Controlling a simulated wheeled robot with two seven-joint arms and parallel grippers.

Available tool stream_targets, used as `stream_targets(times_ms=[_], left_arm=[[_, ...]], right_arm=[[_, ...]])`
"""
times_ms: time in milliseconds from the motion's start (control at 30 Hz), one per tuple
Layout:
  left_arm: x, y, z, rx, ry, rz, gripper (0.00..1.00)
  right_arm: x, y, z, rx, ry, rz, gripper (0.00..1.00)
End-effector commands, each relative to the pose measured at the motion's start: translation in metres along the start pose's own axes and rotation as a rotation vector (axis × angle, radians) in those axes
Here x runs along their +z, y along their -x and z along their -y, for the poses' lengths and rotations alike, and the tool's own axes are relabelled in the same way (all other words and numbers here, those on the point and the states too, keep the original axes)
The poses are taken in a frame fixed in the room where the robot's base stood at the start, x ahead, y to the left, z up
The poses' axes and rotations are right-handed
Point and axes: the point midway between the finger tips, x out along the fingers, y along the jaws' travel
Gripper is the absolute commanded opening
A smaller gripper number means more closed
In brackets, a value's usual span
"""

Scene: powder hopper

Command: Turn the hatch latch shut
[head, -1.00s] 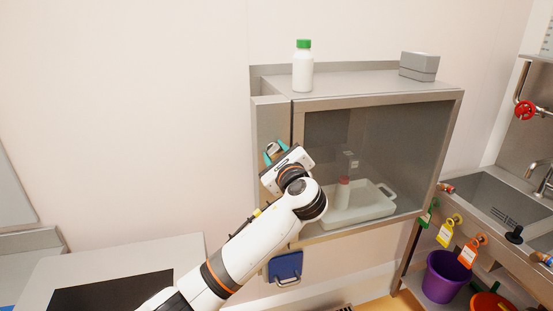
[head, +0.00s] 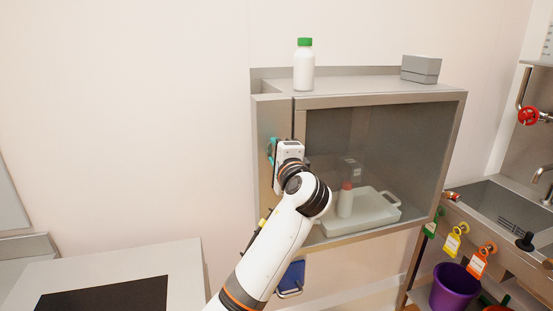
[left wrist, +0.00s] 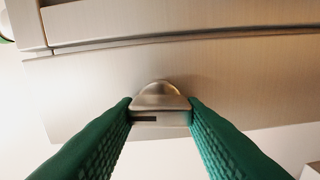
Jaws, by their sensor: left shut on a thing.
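The hatch is a steel cabinet with a clear front (head: 385,140), mounted on the wall. In the left wrist view the metal latch (left wrist: 160,100), with a rounded top and a dark slot, sits on the steel panel (left wrist: 230,75). The green pads of my left gripper (left wrist: 160,118) are shut on its two sides. In the head view my left gripper (head: 273,152) is at the cabinet's left front strip, and its wrist hides the latch there. My right gripper is not in view.
A green-capped white bottle (head: 304,66) and a grey box (head: 421,69) stand on the cabinet top. Inside are a white tray (head: 365,216) and a red-capped bottle (head: 345,203). A blue item (head: 291,278) hangs below. A sink bench with a purple bucket (head: 455,287) is right.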

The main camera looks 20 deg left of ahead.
Motion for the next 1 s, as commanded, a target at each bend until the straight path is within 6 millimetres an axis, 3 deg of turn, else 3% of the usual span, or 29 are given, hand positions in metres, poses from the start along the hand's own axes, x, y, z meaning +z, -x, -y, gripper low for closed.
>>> stream_targets(times_ms=[733,767,800,900,1000], left_arm=[[0.0007,0.0001,0.0035,-0.007,0.09,0.0,0.14],[0.0007,0.0001,0.0036,-0.007,0.09,0.0,0.38],[0.0007,0.0001,0.0035,-0.007,0.09,0.0,0.45],[0.0006,0.0001,0.0028,-0.006,0.09,0.0,0.58],[0.0004,0.0001,0.0022,-0.004,0.091,0.0,0.58]], right_arm=[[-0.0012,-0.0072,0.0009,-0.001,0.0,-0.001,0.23],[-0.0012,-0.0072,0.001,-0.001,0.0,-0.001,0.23],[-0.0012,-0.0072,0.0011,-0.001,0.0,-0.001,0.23],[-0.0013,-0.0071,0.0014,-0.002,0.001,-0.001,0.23],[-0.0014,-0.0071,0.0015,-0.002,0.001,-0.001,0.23]])
